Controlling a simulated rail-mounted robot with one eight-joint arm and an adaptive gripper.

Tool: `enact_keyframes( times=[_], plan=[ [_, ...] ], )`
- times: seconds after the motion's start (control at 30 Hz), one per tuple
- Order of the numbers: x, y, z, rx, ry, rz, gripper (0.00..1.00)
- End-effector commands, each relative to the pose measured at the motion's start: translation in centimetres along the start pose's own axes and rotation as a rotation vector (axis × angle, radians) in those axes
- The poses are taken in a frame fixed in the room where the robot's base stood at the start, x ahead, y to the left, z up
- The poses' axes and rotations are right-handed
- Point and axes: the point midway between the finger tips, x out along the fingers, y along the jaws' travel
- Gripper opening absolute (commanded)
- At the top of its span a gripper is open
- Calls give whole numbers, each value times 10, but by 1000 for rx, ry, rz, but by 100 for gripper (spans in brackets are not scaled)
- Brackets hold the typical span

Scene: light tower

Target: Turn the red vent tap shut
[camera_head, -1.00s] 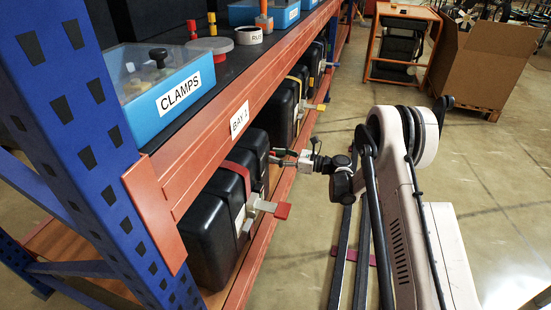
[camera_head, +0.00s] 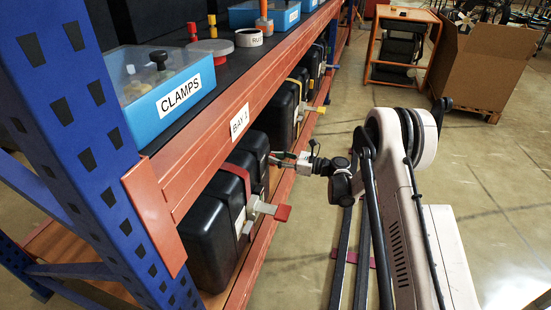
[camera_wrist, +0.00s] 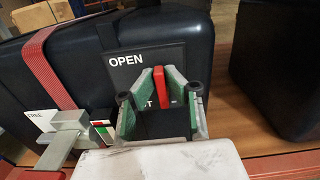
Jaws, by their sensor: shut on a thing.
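The red vent tap (camera_wrist: 161,87) shows as a narrow red lever between my fingertips in the wrist view, nearly upright in the picture. The plate reads "OPEN" beside the lever's top; a second word below is mostly covered, with only a "T" showing. My gripper (camera_wrist: 160,80) has its green-padded fingers closed on the lever from both sides. In the head view my gripper (camera_head: 280,158) reaches the front of the black case (camera_head: 212,228); the tap is hidden there.
A grey latch with a red handle (camera_head: 278,213) sticks out from the case left of my gripper; its label reads "FREE" in the wrist view (camera_wrist: 40,121). An orange shelf beam (camera_head: 215,140) runs above. Another black case (camera_head: 275,118) stands farther along.

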Motion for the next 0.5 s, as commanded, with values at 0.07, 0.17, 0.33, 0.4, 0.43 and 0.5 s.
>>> enact_keyframes(
  times=[0.07,0.17,0.33,0.4,0.43,0.5],
  plan=[
    [0,1,0,-31,0,0,0],
    [0,3,0,-89,0,0,0],
    [0,7,-1,-224,1,0,0],
    [0,9,-2,-289,1,0,0],
    [0,10,-2,-318,1,0,0],
    [0,12,-3,-385,1,0,0]
  ],
)
